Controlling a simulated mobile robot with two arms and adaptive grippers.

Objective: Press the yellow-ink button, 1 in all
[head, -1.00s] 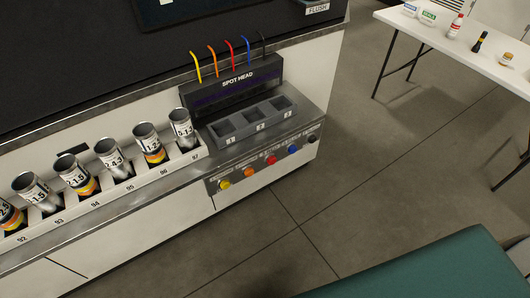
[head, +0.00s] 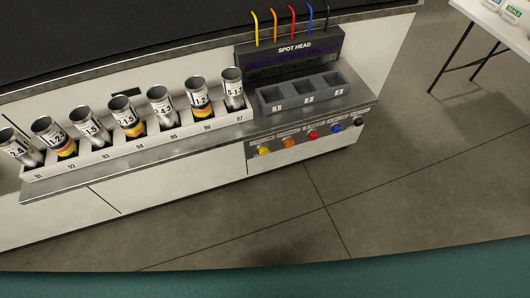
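The yellow-ink button (head: 264,151) is a round yellow knob at the left end of a row on the front panel of the spot head machine (head: 294,52). To its right in the row are an orange button (head: 289,143), a red button (head: 313,135), a blue button (head: 337,128) and a black button (head: 358,121). Neither of my grippers shows in the head view. Nothing covers the yellow button.
A white rack (head: 150,146) holds several printed cans in numbered slots, left of the machine. A grey tray (head: 303,105) with three empty numbered wells sits above the buttons. A teal surface (head: 300,280) spans the bottom edge. Grey floor (head: 240,220) lies open before the counter. A white table (head: 500,25) stands far right.

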